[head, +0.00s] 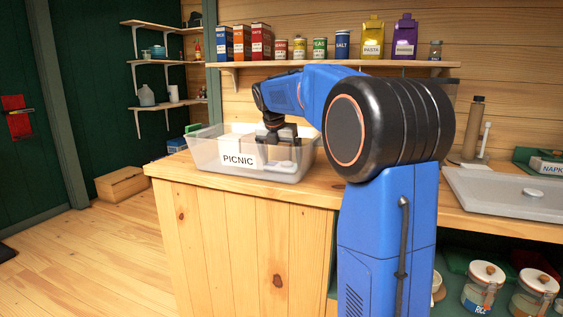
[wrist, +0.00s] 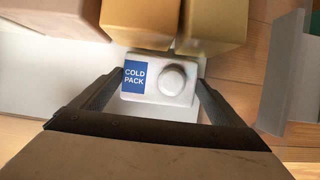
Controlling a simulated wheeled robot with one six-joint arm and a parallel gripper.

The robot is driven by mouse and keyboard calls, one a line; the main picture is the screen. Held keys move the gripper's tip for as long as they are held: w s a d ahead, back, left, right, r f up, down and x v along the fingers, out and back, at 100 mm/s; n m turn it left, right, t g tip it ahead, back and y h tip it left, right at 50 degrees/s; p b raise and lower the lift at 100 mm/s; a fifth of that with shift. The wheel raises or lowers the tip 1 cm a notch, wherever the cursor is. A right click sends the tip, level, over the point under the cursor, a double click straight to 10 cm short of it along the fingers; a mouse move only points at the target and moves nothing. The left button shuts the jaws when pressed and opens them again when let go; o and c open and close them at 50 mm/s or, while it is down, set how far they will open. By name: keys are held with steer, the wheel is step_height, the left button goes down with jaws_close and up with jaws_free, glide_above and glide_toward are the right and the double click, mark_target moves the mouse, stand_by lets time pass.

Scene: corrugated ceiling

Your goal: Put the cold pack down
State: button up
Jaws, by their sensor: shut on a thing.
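The cold pack (wrist: 134,76) is a small white block with a blue label and a round knob, seen in the wrist view between the two dark fingers. My gripper (wrist: 160,88) is shut on it. In the head view my gripper (head: 277,138) points down inside the clear bin labelled PICNIC (head: 207,155), which stands on the wooden counter. A pale shape shows low through the bin wall below the gripper; I cannot tell if it is the pack. Whether the pack touches the bin's floor cannot be told.
Tan and yellow-brown blocks (wrist: 213,25) sit close beyond the pack in the wrist view. A shelf (head: 350,65) with boxes and tins runs above the counter (head: 170,170). A grey tray (head: 480,200) lies at the right, near a brown bottle (head: 473,130).

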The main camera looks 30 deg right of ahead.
steer(key=o, duration=0.8)
steer(key=v, duration=1.2)
